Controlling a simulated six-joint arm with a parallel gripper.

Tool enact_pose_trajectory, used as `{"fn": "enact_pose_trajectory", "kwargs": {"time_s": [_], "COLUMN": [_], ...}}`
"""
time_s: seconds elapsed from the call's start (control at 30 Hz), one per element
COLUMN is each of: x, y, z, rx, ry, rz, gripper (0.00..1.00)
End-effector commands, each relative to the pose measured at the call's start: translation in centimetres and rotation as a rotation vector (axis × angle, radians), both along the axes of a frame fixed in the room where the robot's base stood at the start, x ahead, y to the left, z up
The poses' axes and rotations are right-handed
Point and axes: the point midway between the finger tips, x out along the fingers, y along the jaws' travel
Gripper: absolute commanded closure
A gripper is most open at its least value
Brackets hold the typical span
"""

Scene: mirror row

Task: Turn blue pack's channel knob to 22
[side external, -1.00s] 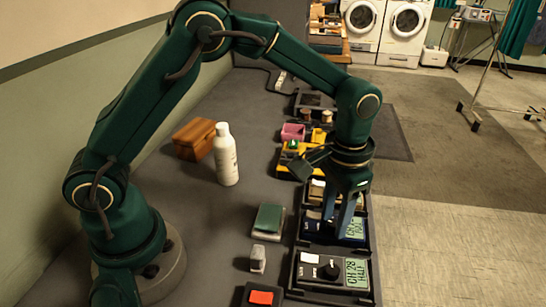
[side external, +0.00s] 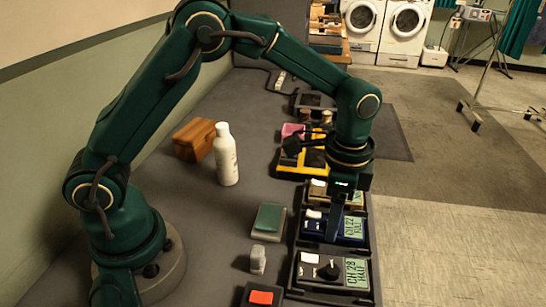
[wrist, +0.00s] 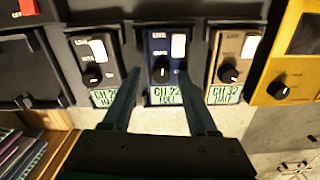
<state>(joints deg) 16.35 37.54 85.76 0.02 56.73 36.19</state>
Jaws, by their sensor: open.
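The blue pack (side external: 318,228) sits between a black pack and a tan pack in a dark rack. Its green display (side external: 354,228) reads CH 22, and the display also shows in the wrist view (wrist: 166,95). Its round black channel knob (wrist: 162,71) has a white pointer mark and sits above the display in that view. My gripper (wrist: 159,71) is open, with one finger on each side of the knob; contact cannot be told. In the side view my gripper (side external: 334,236) points down at the blue pack and hides its knob.
The black pack (side external: 312,272) reads CH 28, and its knob (wrist: 93,78) is close to my left finger. The tan pack (wrist: 231,45) reads CH 32. A yellow unit (wrist: 286,60) stands beyond it. A white bottle (side external: 226,160) and wooden box (side external: 195,139) stand on the bench.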

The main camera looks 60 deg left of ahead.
Motion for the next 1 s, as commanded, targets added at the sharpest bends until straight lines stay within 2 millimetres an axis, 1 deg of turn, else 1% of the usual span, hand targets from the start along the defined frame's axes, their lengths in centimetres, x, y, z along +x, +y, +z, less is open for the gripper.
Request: {"fn": "enact_pose_trajectory", "kwargs": {"time_s": [0.07, 0.1, 0.2, 0.37, 0.47, 0.53, 0.7, 1.0], "x": [0.0, 0.1, 0.2, 0.1, 0.6, 0.5, -0.3, -2.4], "y": [0.0, 0.0, 0.0, 0.0, 0.7, 1.2, 2.3, 4.1], "z": [0.0, 0.4, 2.6, 5.6, 7.4, 8.6, 10.9, 14.0], "rx": [0.0, -0.001, -0.002, -0.002, -0.014, -0.019, -0.031, -0.047], "ry": [-0.001, -0.006, -0.01, -0.009, -0.061, -0.087, -0.142, -0.223], "rz": [-0.093, -0.122, -0.115, -0.113, -0.087, -0.075, -0.042, 0.028], "gripper": [0.41, 0.41, 0.41, 0.41, 0.41, 0.41, 0.41, 0.41]}}
